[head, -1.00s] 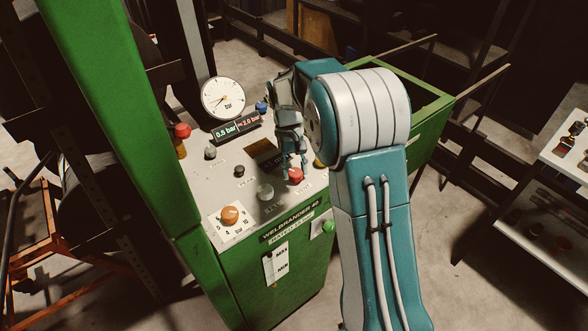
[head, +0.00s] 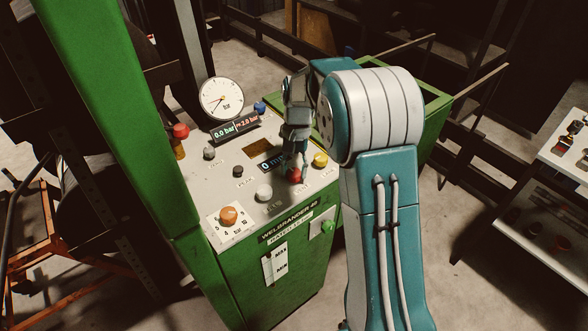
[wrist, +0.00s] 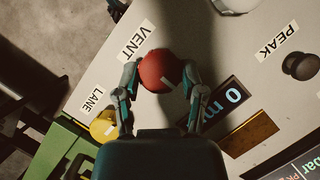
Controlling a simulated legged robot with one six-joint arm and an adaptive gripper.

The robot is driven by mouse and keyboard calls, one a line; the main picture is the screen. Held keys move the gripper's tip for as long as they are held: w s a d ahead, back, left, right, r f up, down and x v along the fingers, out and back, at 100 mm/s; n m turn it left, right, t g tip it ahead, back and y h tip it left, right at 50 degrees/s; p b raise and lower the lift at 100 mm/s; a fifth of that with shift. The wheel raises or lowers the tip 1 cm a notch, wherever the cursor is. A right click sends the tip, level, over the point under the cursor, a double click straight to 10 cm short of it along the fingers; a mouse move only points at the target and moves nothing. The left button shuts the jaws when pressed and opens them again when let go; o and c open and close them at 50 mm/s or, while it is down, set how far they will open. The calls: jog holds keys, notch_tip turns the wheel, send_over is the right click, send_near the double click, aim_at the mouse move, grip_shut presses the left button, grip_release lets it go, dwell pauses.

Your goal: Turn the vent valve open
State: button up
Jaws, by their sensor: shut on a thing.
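The vent valve is a red round knob (head: 295,177) on the sloped top panel of the green machine. In the wrist view the red knob (wrist: 160,71) sits beside the VENT label (wrist: 137,40), with a short pale mark on its near side. My gripper (head: 296,168) reaches down over the knob from above. In the wrist view my gripper (wrist: 160,82) is shut on the knob, one finger on each side. The fingers hide part of the knob in the head view.
A round gauge (head: 221,99) and a display reading 0.0 bar (head: 224,134) stand behind. An orange dial (head: 229,215) is at the front left.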

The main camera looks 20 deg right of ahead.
jog(key=shift+s+f, duration=0.1)
jog(key=shift+f, duration=0.05)
jog(key=o, duration=1.1)
jog(key=shift+o, duration=0.2)
jog(key=shift+a, duration=0.1)
jog(key=v, duration=1.2)
